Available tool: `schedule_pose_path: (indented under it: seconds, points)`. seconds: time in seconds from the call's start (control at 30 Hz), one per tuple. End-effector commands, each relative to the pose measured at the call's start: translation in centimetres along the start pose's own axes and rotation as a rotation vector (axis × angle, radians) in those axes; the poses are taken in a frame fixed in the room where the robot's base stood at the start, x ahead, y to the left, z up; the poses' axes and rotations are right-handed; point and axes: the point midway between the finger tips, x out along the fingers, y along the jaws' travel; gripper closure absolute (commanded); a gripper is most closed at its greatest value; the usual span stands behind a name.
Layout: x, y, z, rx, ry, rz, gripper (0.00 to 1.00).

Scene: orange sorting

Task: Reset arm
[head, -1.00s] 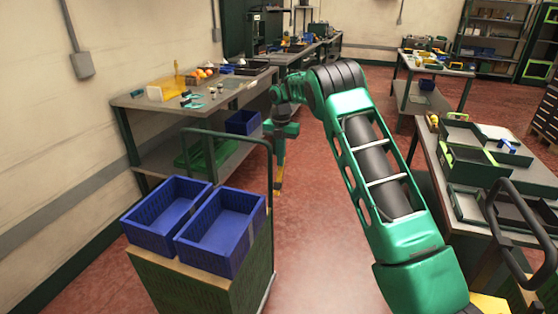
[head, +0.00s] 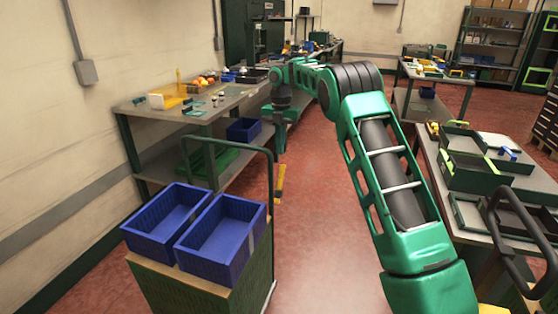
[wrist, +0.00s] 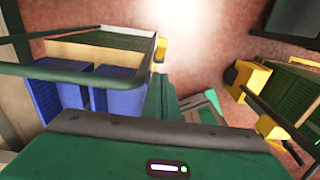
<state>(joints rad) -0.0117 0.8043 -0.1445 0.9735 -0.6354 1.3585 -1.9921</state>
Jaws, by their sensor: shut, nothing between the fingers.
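My green arm reaches forward and bends down at its wrist. My gripper (head: 281,148) hangs from its end, small in the head view, near the upright handle of the cart. It is shut and empty, and it touches nothing that I can make out. Two blue bins, a left one (head: 150,240) and a right one (head: 205,262), stand side by side on the cart (head: 200,292). They also show in the wrist view. Oranges (head: 203,81) lie on the workbench (head: 215,112).
A blue crate (head: 243,130) sits on the bench's lower shelf. A yellow piece (head: 280,183) is beside the cart handle. On the right, a table (head: 432,158) carries trays (head: 470,173). Open red floor (head: 318,190) lies between cart and arm.

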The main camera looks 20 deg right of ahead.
Motion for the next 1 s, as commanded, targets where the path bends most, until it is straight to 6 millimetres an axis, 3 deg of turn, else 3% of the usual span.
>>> schedule_pose_path:
  seconds: [0.27,0.47,0.7,1.0]
  points:
    - [-2.3,-0.1,0.5,0.006,0.001,0.000,1.00]
    - [-4.6,-2.5,-0.6,0.187,0.003,0.006,1.00]
    - [-8.5,-9.0,-4.0,0.668,0.008,0.021,1.00]
    - [-11.1,-18.4,-10.3,1.289,0.013,0.039,1.00]
